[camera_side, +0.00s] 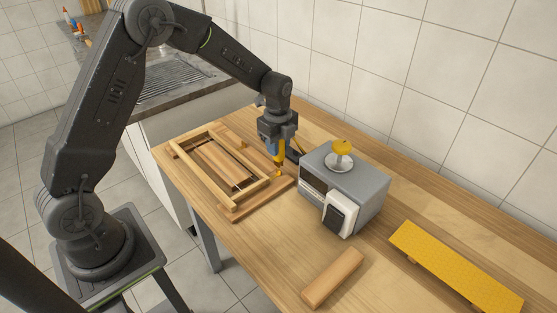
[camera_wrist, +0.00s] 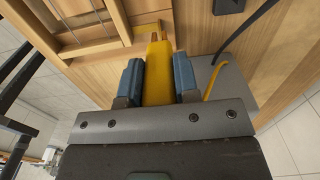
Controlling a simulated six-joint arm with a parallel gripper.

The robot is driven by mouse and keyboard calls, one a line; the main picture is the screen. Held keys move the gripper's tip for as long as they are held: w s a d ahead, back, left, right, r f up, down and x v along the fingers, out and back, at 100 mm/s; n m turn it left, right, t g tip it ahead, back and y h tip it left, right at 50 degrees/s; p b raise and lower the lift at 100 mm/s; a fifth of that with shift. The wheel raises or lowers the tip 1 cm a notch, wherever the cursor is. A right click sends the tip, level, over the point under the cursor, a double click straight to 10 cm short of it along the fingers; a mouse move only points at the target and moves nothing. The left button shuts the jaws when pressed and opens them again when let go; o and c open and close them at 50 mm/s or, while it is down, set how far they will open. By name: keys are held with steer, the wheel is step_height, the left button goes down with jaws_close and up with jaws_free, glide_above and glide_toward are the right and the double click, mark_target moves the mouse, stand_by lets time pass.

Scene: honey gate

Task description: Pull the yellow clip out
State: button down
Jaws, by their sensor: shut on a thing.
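My gripper (camera_side: 278,152) hangs over the table between a wooden frame (camera_side: 262,187) and a grey box. In the wrist view its two blue fingers (camera_wrist: 158,80) are shut on the yellow clip (camera_wrist: 158,62), one on each side. The clip also shows below the fingers in the side view (camera_side: 279,163). Its far end lies close to the edge of the wooden frame (camera_wrist: 121,20) in the wrist view. I cannot tell whether the clip still sits in the frame or is free of it. The fingers hide part of the clip.
The grey box (camera_side: 368,190) with a yellow knob (camera_side: 342,147) and a white-and-black front part (camera_side: 340,214) stands close to the right of my gripper. A wooden block (camera_side: 332,278) and a yellow panel (camera_side: 455,267) lie nearer the front and right. Tiled walls border the table.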

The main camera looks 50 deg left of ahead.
steer(key=shift+r, duration=4.15)
